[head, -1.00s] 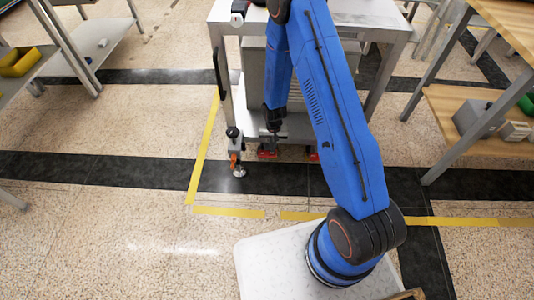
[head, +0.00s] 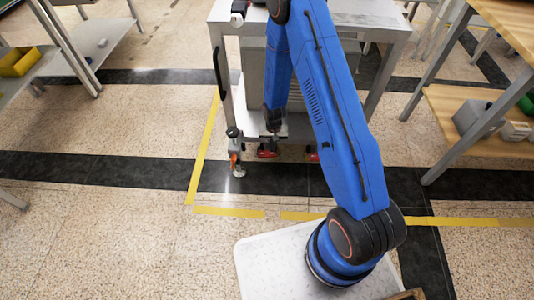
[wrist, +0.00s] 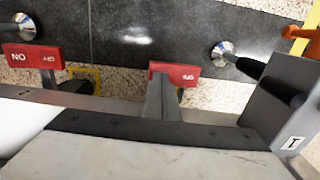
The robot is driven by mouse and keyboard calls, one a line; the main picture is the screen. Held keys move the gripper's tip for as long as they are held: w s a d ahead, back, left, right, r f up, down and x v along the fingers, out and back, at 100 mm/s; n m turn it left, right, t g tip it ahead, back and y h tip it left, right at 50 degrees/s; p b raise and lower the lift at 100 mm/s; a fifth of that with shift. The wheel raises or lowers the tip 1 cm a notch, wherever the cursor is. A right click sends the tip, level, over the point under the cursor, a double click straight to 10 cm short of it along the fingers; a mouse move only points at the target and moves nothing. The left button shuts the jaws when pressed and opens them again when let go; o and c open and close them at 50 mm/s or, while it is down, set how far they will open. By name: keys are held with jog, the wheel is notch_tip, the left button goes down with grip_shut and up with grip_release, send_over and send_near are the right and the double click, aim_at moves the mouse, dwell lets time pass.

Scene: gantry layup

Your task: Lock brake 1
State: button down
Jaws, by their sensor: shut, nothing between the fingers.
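In the head view, my gripper (head: 273,128) points down at the cart's lower front, just above a red brake pedal (head: 267,153). It is shut and empty. In the wrist view, a red pedal (wrist: 177,74) with small white lettering sits near the middle, with grey bars running down from it. Whether my fingertips touch the pedal, I cannot tell. A second red pedal (wrist: 32,57), with white lettering at both ends, is at the left. A grey plate with a white label (wrist: 293,142), seemingly reading 1, is at the right.
The cart (head: 219,95) stands within yellow floor tape (head: 203,150). An orange-marked caster or foot (head: 236,160) is left of the pedal. A wooden-topped bench (head: 510,30) stands at the right and shelving (head: 62,45) at the left. The floor at front left is clear.

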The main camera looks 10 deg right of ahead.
jog(key=shift+f, duration=0.85)
dwell(0.6)
jog(key=shift+r, duration=3.55)
jog(key=s+d+r+n+t, duration=0.1)
jog(key=s+r, duration=0.2)
jog(key=r, duration=0.8)
jog(key=s+d+r, duration=0.1)
jog(key=s+r, duration=0.2)
jog(key=r, duration=0.9)
jog(key=s+d+r+n+t, duration=0.1)
jog(key=s+d+r, duration=0.1)
jog(key=r, duration=0.9)
jog(key=s+d+r+t, duration=0.1)
jog(key=s+r, duration=0.7)
jog(key=s, duration=0.5)
jog(key=s+d+r+n+t, duration=0.1)
jog(key=s+r, duration=0.7)
jog(key=s, duration=0.5)
jog(key=shift+s+d+n+t, duration=0.2)
jog(key=shift+d+n+t, duration=0.1)
jog(key=shift+d+t, duration=0.1)
